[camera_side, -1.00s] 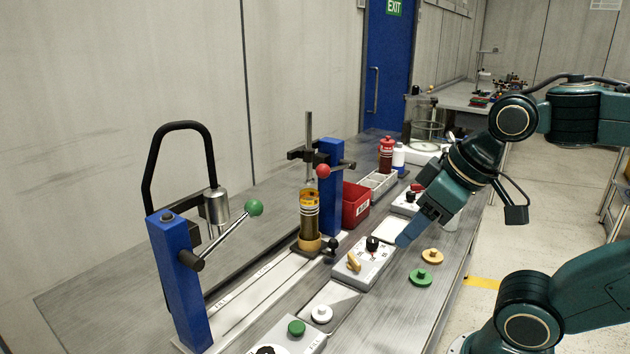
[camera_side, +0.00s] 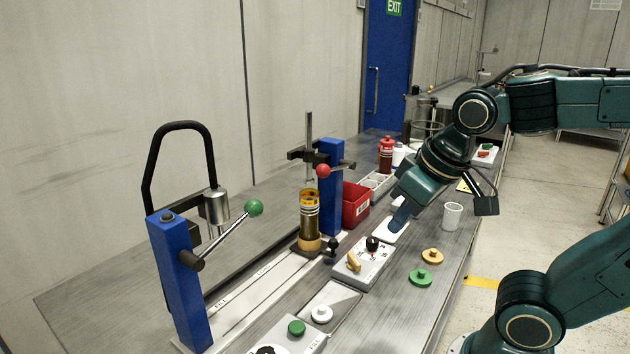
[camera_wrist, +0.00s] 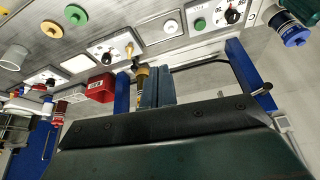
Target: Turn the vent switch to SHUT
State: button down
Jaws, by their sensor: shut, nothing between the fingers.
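A light grey switch box (camera_side: 364,265) sits on the bench in the side view. It carries a black knob (camera_side: 372,243) and an orange-yellow lever handle (camera_side: 354,262); its lettering is too small to read, so I cannot tell which one is the vent switch. The same box shows in the wrist view (camera_wrist: 97,48), with the black knob (camera_wrist: 107,58) and the yellow handle (camera_wrist: 129,49). My gripper (camera_side: 397,224) is shut and empty, above and behind the box and apart from both controls. Its closed fingers also show in the wrist view (camera_wrist: 157,88).
A blue post (camera_side: 331,190) with a red-ball lever, an amber cylinder (camera_side: 310,210) and a red bin (camera_side: 354,204) stand left of my gripper. A white cup (camera_side: 452,216) and orange and green knobs (camera_side: 420,278) are at the right. Open air surrounds my gripper above the bench.

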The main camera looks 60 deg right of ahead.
jog(key=w+f+m+g+h, duration=0.4)
jog(key=w+f+m+h, duration=0.2)
jog(key=w+f, duration=0.7)
jog(key=shift+w+f+m+h, duration=0.35)
jog(key=shift+w+m+h, duration=0.05)
jog(key=shift+w, duration=1.2)
jog(key=shift+f, duration=0.1)
send_near(351, 270)
jog(key=w+f, duration=0.2)
jog(key=f, duration=0.1)
jog(key=shift+w+a+f, duration=0.2)
jog(key=shift+w+f, duration=0.1)
jog(key=shift+w, duration=0.05)
jog(key=shift+s+d+f, duration=0.1)
jog(key=shift+s+d, duration=0.25)
jog(key=shift+d, duration=0.25)
jog(key=shift+s+d+f, duration=0.1)
jog(key=shift+s+d, duration=0.25)
jog(key=shift+d, duration=0.25)
jog(key=shift+s+d, duration=0.4)
jog(key=shift+d, duration=0.15)
